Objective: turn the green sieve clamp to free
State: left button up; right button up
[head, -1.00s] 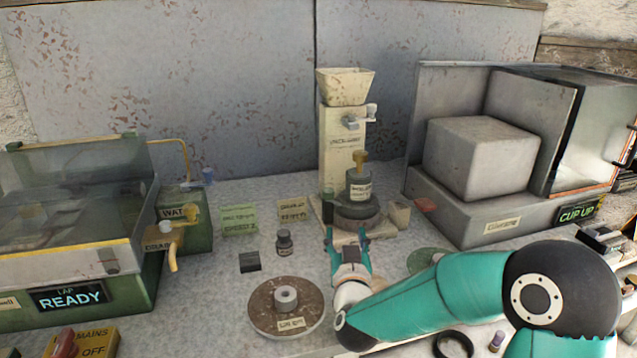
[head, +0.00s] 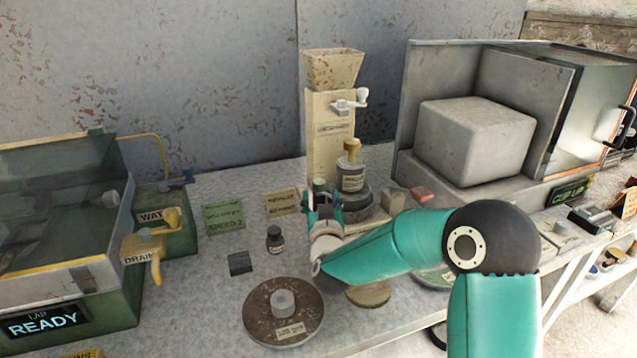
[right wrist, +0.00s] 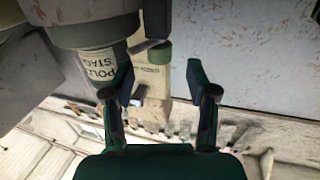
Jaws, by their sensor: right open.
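The green sieve clamp (head: 319,184) stands at the left of the round sieve base, below the beige hopper mill (head: 330,130). A grey jar with a brass knob (head: 352,178) is on that base. My right gripper (head: 323,203) is open, its two fingers pointing at the clamp, and it partly hides the clamp's lower part. In the right wrist view the green clamp top (right wrist: 160,52) lies in line with the gap between the open fingers (right wrist: 158,80). I cannot tell whether they touch it. My left gripper is out of view.
The labelled jar (right wrist: 103,68) is close beside one finger. A small dark bottle (head: 275,239) and a round brown plate (head: 262,335) stand left of my arm. A grey cabinet (head: 405,120) is at the right. The bench between the plate and the green tank is mostly clear.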

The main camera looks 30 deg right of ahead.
aim_at(320, 189)
jog(key=x, duration=0.6)
jog(key=shift+w+d+p, duration=0.1)
jog(key=shift+p, duration=0.3)
